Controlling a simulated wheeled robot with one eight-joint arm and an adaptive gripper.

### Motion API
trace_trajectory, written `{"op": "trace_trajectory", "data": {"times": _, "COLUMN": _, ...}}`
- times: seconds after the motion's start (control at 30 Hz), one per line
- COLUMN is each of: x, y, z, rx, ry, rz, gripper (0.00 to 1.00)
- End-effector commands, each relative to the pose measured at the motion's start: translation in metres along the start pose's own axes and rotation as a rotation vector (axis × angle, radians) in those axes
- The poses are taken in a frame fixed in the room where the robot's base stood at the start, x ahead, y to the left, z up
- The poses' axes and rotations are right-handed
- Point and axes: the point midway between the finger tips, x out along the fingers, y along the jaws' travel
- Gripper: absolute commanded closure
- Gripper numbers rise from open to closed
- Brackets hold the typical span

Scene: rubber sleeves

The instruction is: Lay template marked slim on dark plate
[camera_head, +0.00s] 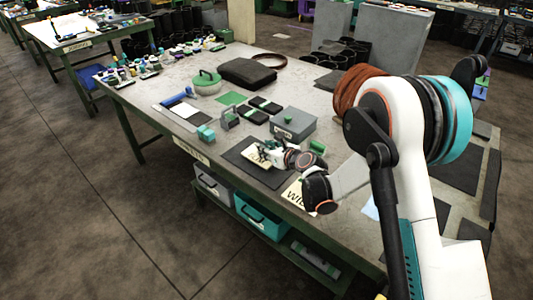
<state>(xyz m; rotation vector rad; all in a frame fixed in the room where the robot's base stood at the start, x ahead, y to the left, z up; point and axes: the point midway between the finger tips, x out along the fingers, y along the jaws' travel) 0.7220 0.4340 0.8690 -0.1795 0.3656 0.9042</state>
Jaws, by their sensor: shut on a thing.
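My gripper (265,148) is over the dark plate (238,160) near the front edge of the table. It is shut on a small cream template (252,158), whose marking I cannot read at this size. The template is above or against the dark plate; I cannot tell if it touches. Another cream template (294,195), with letters that look like "WI", lies at the front edge, partly hidden by my arm.
A teal block (206,132) is to the left, and a green cylinder (317,146) to the right. Black pads (252,116) and a dark bag (247,73) lie farther back.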

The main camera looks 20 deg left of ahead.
Motion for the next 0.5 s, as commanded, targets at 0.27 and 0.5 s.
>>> {"op": "trace_trajectory", "data": {"times": 0.27, "x": 0.0034, "y": 0.0, "z": -0.0085, "rx": 0.0, "ry": 0.0, "rz": 0.0, "gripper": 1.0}}
{"op": "trace_trajectory", "data": {"times": 0.5, "x": 0.0048, "y": 0.0, "z": -0.0118, "rx": 0.0, "ry": 0.0, "rz": 0.0, "gripper": 0.66}}
